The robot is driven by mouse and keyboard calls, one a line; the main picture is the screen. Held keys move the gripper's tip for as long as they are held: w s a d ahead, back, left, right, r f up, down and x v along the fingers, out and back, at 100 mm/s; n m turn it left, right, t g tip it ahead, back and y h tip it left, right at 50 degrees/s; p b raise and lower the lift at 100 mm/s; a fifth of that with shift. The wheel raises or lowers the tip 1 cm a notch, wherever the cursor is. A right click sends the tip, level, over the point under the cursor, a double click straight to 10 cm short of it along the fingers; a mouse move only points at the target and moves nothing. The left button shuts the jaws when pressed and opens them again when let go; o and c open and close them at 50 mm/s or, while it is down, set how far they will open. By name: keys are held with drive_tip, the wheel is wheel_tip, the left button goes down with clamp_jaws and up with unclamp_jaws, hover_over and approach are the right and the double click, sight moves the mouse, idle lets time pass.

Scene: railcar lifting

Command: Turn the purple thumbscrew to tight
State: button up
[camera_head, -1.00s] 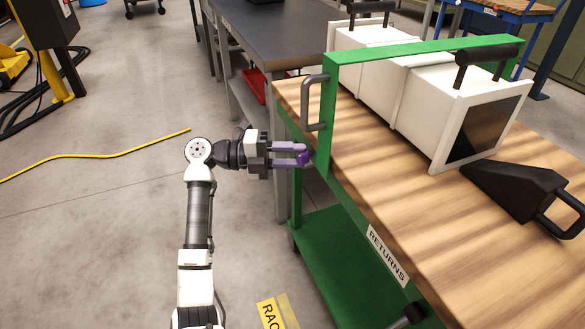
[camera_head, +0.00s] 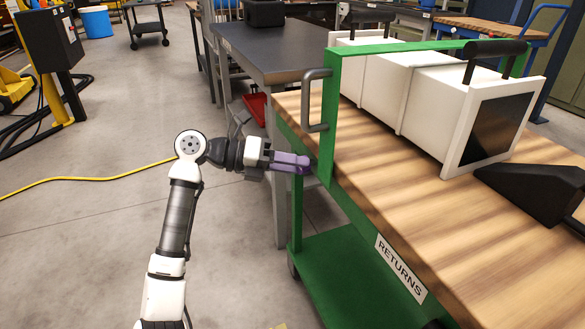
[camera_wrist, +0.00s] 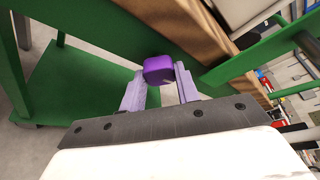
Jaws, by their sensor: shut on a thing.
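The purple thumbscrew (camera_wrist: 158,70) is a small rounded knob on the side of the green cart frame, and in the wrist view it sits between the tips of my gripper's fingers. My gripper (camera_head: 304,163) has lilac fingers and reaches it from the left, level with the wooden top's edge. In the wrist view my gripper (camera_wrist: 160,82) is shut on the thumbscrew at its fingertips. In the head view the fingers mostly hide the thumbscrew. The thumbscrew's shaft is hidden.
The green cart (camera_head: 328,120) has a wooden top (camera_head: 400,190), a grey side handle (camera_head: 314,100) and a RETURNS label (camera_head: 401,268). A white box unit (camera_head: 455,110) and a black wedge-shaped piece (camera_head: 535,190) stand on top. A grey table (camera_head: 275,50) is behind. Floor at left is open.

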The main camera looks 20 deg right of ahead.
idle(0.4)
drive_tip(key=o, duration=1)
drive_tip(key=shift+c, duration=0.2)
drive_tip(key=p+v, duration=0.2)
drive_tip(key=v, duration=1.1)
drive_tip(key=shift+w+a, duration=0.15)
drive_tip(key=shift+a, duration=0.25)
